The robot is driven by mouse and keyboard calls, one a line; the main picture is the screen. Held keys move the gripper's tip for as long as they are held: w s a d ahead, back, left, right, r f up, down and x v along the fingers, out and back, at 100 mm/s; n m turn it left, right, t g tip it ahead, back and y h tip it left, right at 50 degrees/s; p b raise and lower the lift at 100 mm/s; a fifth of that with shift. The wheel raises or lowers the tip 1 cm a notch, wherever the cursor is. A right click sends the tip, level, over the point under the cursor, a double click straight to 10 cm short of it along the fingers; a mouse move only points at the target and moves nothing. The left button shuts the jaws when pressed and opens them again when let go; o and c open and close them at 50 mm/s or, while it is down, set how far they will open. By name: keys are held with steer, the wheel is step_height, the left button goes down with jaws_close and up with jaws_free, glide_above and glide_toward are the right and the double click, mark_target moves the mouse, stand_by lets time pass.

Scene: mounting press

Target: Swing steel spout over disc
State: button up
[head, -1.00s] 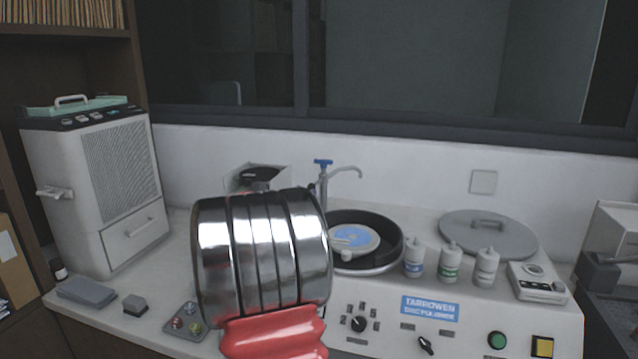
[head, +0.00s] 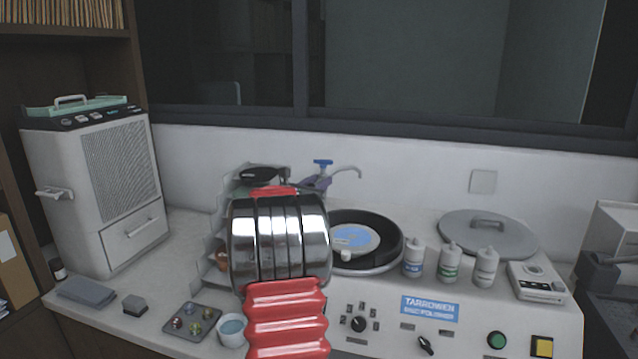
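The steel spout (head: 346,169) stands behind the round black bowl, with a blue handle (head: 322,163) on top. Its curved end points right, above and behind the bowl's back rim. My chrome and red arm fills the middle foreground and hides the bowl's left edge. A small bluish-grey piece (head: 313,184), apparently the end of my gripper, shows beside the spout's post, below the handle. I cannot tell whether it touches the post or how its fingers stand.
Several bottles (head: 449,264) stand right of the bowl. A grey lid (head: 505,228) lies behind them. A grey stepped rack (head: 218,252), a cup (head: 231,331) and a tray of small coloured pieces (head: 182,336) are left of my arm. The wall rises close behind the spout.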

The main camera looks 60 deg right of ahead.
steer(key=shift+c, duration=0.6)
jaws_close()
